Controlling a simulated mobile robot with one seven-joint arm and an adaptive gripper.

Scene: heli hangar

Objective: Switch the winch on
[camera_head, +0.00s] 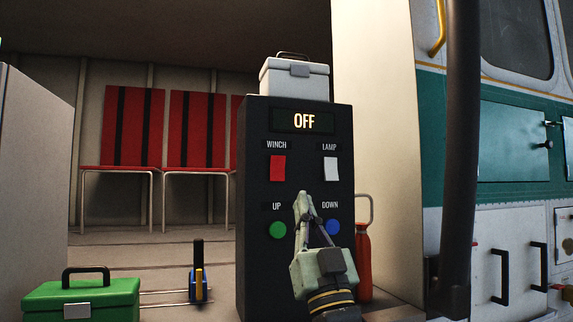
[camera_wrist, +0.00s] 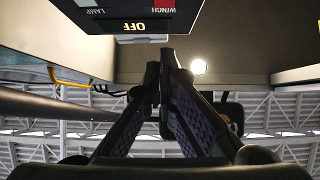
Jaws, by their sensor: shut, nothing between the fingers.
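The black control panel (camera_head: 252,205) stands upright with a lit display (camera_head: 304,121) that reads OFF. The red winch switch (camera_head: 278,168) is at its upper left, under the label WINCH. The white lamp switch (camera_head: 331,169) is at its upper right. The green UP button (camera_head: 278,230) and the blue DOWN button (camera_head: 332,227) are lower. My gripper (camera_head: 303,197) is shut and empty, in front of the panel's lower middle, below and between the two switches. In the wrist view my gripper (camera_wrist: 160,55) points up, with the display (camera_wrist: 133,25) and part of the red switch (camera_wrist: 167,4) beyond.
A white case (camera_head: 290,80) sits on the panel. A red bottle (camera_head: 363,265) stands to its right. A green toolbox (camera_head: 80,300) is at lower left. A dark vertical pole (camera_head: 461,150) is at right. Red seats (camera_head: 133,125) line the back wall.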

